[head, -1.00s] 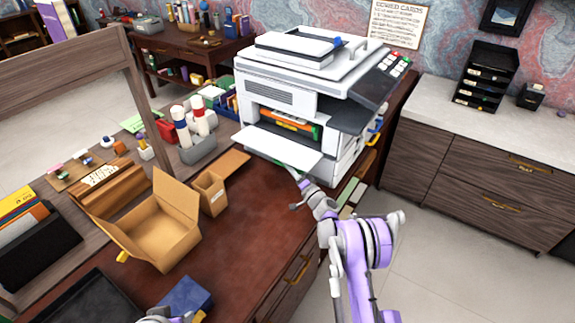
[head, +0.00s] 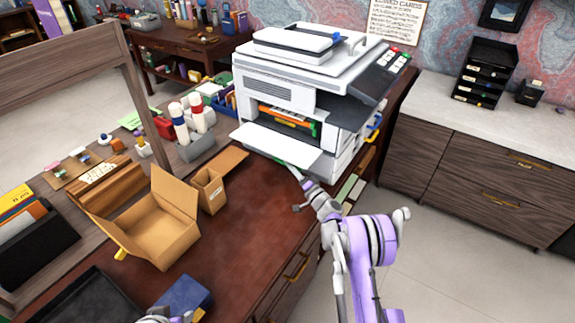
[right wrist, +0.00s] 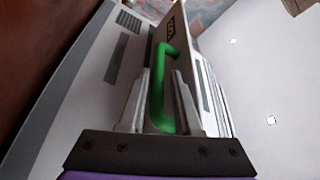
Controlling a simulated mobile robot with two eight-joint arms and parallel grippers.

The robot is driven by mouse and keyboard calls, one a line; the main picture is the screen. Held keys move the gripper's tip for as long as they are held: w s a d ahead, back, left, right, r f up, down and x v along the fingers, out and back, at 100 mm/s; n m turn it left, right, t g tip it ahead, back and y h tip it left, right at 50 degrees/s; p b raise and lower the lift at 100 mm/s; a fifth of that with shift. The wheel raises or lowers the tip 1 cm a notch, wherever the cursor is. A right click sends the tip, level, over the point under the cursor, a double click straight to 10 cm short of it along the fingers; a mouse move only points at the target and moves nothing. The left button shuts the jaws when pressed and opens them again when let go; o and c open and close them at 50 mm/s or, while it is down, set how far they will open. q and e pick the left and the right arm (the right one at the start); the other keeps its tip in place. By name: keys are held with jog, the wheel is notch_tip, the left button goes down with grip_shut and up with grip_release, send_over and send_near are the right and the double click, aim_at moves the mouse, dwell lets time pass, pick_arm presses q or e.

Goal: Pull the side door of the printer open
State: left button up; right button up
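The white printer (head: 300,75) stands on the far part of the brown desk (head: 240,225). In the right wrist view, a green loop handle (right wrist: 158,95) stands out close to the camera. My right gripper (head: 290,178) is at the printer's lower front, below the white output tray (head: 276,150). Its fingers (right wrist: 160,100) stand apart on both sides of the green handle, with a visible gap on one side. Only a sliver of my left gripper (head: 165,317) shows at the bottom edge.
An open cardboard box (head: 160,235) and a small brown holder (head: 208,190) stand on the desk left of my right arm. A blue box (head: 183,296) lies near the front. A wooden cabinet (head: 470,165) stands at the right, with open floor (head: 455,265) before it.

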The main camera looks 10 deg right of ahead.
pick_arm(q)
jog(key=f, duration=0.1)
jog(key=s+f+b, duration=0.1)
jog(key=f, duration=0.1)
jog(key=shift+s+b, duration=0.25)
jog(key=shift+b, duration=0.05)
pick_arm(e)
jog(key=v, duration=0.8)
jog(key=shift+s, duration=0.25)
jog(key=shift+d, duration=0.1)
